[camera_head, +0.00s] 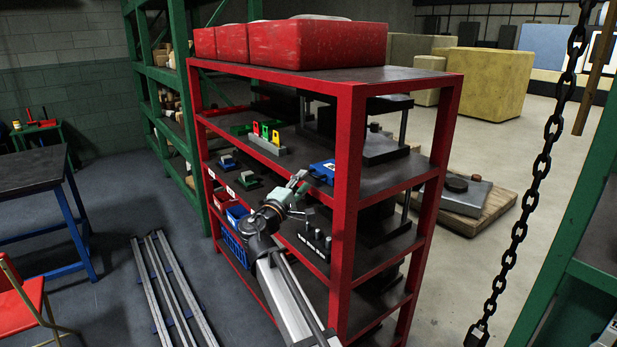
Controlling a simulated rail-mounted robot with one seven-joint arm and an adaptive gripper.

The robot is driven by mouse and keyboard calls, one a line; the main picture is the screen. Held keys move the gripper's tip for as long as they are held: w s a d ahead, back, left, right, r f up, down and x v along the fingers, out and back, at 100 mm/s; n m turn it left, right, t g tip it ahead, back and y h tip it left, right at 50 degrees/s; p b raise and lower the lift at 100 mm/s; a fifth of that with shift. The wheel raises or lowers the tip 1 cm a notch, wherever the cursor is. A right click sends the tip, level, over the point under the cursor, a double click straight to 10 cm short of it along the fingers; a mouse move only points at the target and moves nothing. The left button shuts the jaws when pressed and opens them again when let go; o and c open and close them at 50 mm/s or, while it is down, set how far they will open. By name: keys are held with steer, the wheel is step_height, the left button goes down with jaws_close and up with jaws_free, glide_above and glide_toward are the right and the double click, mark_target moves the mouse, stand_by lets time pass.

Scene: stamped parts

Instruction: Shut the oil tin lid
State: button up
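A small blue box-like thing (323,172), which may be the oil tin, sits at the front edge of a red rack's shelf. It is too small to tell whether it has a lid or how that lid stands. My gripper (306,196) is at the front of the rack, just left of and below the blue thing. Its fingers look spread apart, with nothing visible between them. I cannot tell whether the upper finger touches the blue thing.
The red rack (349,190) has posts and shelf edges close to my arm. Coloured tags on a grey block (266,143) stand left on the same shelf. A dark block with pegs (315,241) sits on the shelf below. A chain (530,195) hangs at right.

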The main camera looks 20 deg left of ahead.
steer(key=v, duration=0.7)
steer(key=shift+s, duration=0.2)
